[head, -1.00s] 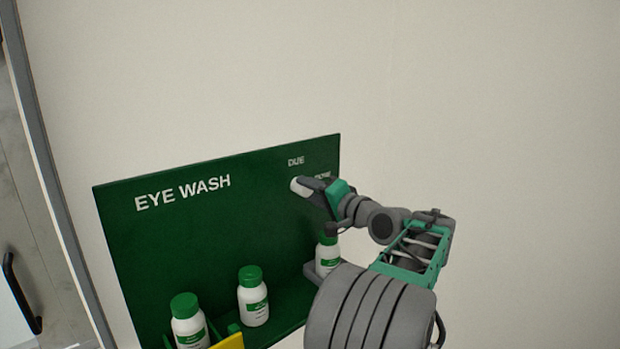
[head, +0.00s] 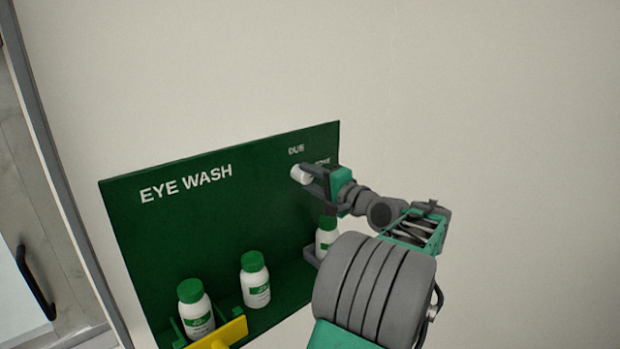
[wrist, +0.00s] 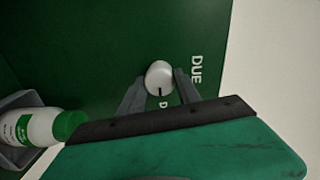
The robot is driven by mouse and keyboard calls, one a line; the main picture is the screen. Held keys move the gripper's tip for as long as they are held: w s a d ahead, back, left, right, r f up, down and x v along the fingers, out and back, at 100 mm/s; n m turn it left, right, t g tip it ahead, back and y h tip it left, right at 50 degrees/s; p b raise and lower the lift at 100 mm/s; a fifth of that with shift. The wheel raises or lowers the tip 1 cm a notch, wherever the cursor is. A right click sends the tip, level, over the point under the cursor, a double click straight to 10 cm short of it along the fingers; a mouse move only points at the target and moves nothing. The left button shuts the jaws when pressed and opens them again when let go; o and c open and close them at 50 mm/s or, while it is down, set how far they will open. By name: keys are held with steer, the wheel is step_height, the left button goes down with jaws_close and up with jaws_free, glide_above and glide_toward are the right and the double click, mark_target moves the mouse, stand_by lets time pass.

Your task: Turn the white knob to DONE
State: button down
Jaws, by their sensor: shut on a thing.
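The white knob (head: 300,174) is on the green EYE WASH board, below the DUE label (head: 296,150) and left of the partly hidden DONE label (head: 322,162). My gripper (head: 309,175) is at the knob. In the wrist view, one finger lies on each side of the knob (wrist: 158,74), and the gripper (wrist: 159,86) is shut on it. A dark mark on the knob points down in that view, towards a label whose first letter D shows; the rest is hidden behind my gripper. DUE (wrist: 196,70) is to the knob's right there.
White bottles with green caps stand along the board's lower shelf; one (head: 327,236) is just below my arm, and it also shows in the wrist view (wrist: 45,128). A yellow part (head: 222,334) is at the lower front. The wall to the right is clear.

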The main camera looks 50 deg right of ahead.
steer(key=c, duration=0.9)
jaws_free()
steer(key=shift+o, duration=0.2)
steer(key=shift+s, duration=0.1)
steer(key=shift+s+f+b, duration=0.1)
steer(key=shift+s+b, duration=0.2)
steer(key=shift+s, duration=0.05)
steer(key=b+v, duration=0.2)
steer(key=v, duration=0.5)
